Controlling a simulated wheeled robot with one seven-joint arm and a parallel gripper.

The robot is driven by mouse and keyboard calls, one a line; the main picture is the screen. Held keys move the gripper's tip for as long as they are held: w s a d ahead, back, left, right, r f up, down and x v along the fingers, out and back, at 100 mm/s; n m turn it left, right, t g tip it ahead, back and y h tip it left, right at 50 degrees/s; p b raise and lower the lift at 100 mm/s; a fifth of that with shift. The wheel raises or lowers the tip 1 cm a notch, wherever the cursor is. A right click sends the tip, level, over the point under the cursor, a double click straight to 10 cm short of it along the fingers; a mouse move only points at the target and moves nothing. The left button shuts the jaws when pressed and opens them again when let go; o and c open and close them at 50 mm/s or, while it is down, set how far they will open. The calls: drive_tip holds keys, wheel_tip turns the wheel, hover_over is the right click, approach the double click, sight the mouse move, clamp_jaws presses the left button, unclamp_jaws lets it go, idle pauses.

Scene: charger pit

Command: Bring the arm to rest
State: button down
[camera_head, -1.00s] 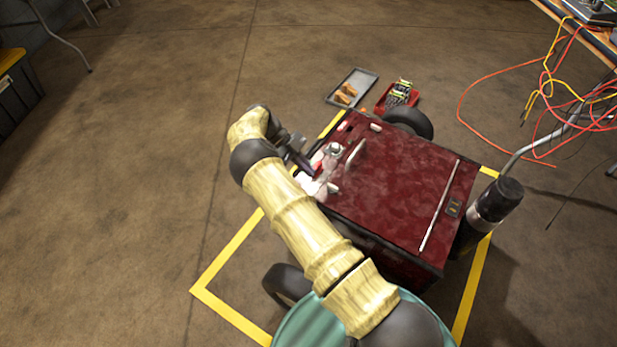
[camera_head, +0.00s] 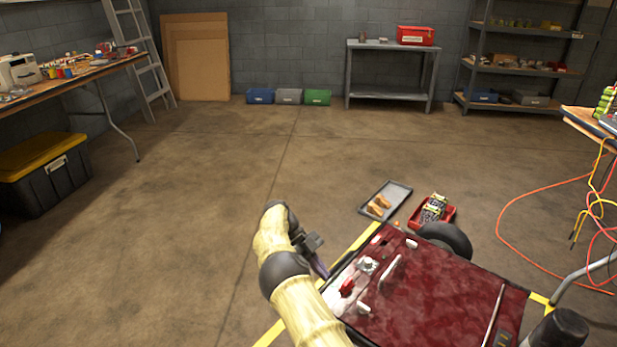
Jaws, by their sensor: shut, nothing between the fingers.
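My arm, in a yellowish sleeve with dark joints, reaches up from the bottom of the head view. My gripper (camera_head: 318,264) is at its far end, beside the left edge of the dark red cart top (camera_head: 440,300). It is shut and nothing shows in it. The fingertips are small and partly dark, so whether they touch the cart's edge is hard to tell. A small red part (camera_head: 347,287) and a metal fitting (camera_head: 367,265) sit on the cart top close to the gripper.
A grey tray (camera_head: 399,190) with tan gloves and a red bin (camera_head: 447,217) stand beyond the cart. Orange cables (camera_head: 503,222) lie on the floor at right. A black and yellow tote (camera_head: 40,180) stands at left. The floor left of my arm is clear.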

drive_tip(key=s+d+r+n+t+y+p, duration=0.2)
drive_tip(key=s+d+r+n+y+p, duration=0.1)
drive_tip(key=d+r+n, duration=0.3)
drive_tip(key=s+d+r+n+t+y+p, duration=0.1)
drive_tip(key=s+d+r+n+y+p, duration=0.15)
drive_tip(key=d+r+n, duration=0.35)
drive_tip(key=s+a+r+n+t+y+p, duration=0.1)
drive_tip(key=s+a+r+n+t+p, duration=0.15)
drive_tip(key=s+r+n, duration=0.6)
drive_tip(key=s+a+r+n+t+y+p, duration=0.1)
drive_tip(key=s+r+n+t+p, duration=0.4)
drive_tip(key=s, duration=0.6)
wheel_tip(320, 180, up, 37)
drive_tip(key=n+p, duration=0.1)
drive_tip(key=p, duration=3.6)
drive_tip(key=shift+a+r+g, duration=0.15)
drive_tip(key=shift+r+g, duration=0.05)
drive_tip(key=shift+g, duration=0.25)
